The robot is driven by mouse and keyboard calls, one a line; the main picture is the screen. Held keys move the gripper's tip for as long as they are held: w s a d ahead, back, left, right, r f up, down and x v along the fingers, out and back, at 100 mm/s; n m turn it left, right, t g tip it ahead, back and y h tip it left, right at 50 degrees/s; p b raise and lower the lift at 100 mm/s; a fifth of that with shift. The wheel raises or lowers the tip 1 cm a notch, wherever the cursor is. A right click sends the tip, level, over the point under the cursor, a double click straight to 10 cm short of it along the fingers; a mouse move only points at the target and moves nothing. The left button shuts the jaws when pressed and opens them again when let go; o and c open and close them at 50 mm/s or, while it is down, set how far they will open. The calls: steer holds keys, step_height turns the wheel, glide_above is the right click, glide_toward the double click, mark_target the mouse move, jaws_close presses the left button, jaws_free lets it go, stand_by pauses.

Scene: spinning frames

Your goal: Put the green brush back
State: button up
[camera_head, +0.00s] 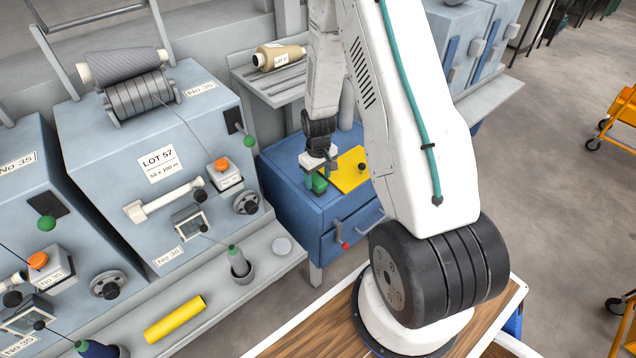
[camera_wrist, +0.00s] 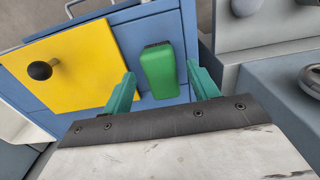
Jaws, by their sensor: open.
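The green brush (camera_wrist: 158,70) is a small green block on the blue cabinet (camera_wrist: 187,28), seen in the wrist view. A gap shows between the brush and each finger. I cannot tell how far down the fingers reach beside it.
A yellow plate with a black knob (camera_head: 350,171) lies on the cabinet top beside the brush. The grey machine (camera_head: 110,130) stands close on the left. A shelf with a tan spool (camera_head: 278,57) is behind. A yellow tube (camera_head: 175,319) lies on the ledge at lower left.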

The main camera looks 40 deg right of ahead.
step_height(320, 180, up, 9)
step_height(320, 180, up, 12)
steer(key=f, duration=0.1)
glide_above(318, 181)
steer(key=s+a, duration=0.2)
steer(key=a, duration=0.3)
steer(key=s+a+r, duration=0.2)
steer(key=s+r, duration=0.1)
steer(key=r, duration=0.2)
steer(key=s+a+r, duration=0.3)
steer(key=r, duration=0.3)
steer(key=s+a+r, duration=0.3)
steer(key=s+r, duration=0.1)
steer(key=s, duration=0.5)
steer(key=s+a+r+t, duration=0.1)
steer(key=s+a+r, duration=0.2)
steer(key=s, duration=0.6)
step_height(318, 181, up, 3)
steer(key=shift+s+a+f, duration=0.2)
steer(key=shift+s+a, duration=0.1)
steer(key=shift+a, duration=0.1)
